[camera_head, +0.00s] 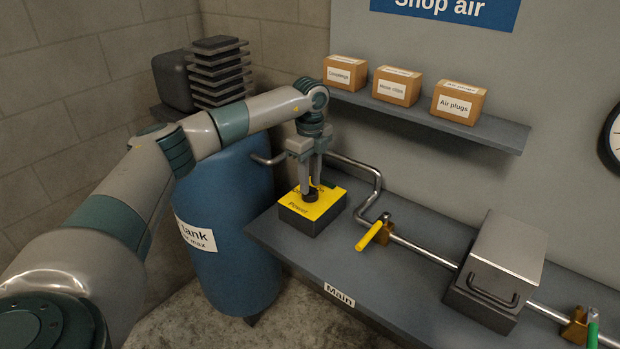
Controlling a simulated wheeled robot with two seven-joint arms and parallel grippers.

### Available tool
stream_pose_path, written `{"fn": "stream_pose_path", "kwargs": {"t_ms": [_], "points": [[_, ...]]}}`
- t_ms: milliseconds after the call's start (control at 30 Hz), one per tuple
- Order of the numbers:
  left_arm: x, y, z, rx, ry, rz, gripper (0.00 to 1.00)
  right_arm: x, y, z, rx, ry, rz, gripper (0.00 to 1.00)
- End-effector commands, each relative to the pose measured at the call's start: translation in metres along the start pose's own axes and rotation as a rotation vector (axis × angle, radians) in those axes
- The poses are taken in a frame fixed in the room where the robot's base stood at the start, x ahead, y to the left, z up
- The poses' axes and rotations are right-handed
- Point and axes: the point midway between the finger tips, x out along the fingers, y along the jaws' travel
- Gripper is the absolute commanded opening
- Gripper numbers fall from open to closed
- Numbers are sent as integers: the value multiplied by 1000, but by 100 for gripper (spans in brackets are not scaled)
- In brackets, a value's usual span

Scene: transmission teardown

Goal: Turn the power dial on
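The power box (313,222) is dark with a yellow top marked "Power" and sits at the left end of the grey bench. A small black dial (310,196) stands on its yellow top. My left gripper (311,188) points straight down over the box, with its two fingers at the dial. The fingertips are close together around the dial's sides and partly hide it. I cannot tell for sure whether they press on it, nor read the dial's setting. My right gripper is not in view.
A blue tank (225,215) stands left of the bench (330,262). A pipe with a yellow-handled valve (370,236) and a lidded metal box (496,270) lie to the right. A shelf (430,117) with three cardboard boxes hangs above. A green-handled valve (592,328) is far right.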

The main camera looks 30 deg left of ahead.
Motion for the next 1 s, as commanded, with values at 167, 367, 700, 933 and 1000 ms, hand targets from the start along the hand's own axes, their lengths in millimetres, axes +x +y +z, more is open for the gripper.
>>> {"fn": "stream_pose_path", "kwargs": {"t_ms": [167, 367, 700, 933, 1000], "points": [[5, 0, 0, 0, 0, 0, 28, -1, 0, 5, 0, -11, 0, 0], [5, 0, 0, 0, 0, 0, 28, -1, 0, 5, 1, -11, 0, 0], [5, 0, 0, 1, 0, 0, 0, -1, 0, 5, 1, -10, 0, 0], [5, 0, 0, 29, 0, 0, 0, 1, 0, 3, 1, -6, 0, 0], [5, 0, 0, 51, 0, 0, 0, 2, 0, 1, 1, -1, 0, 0]]}}
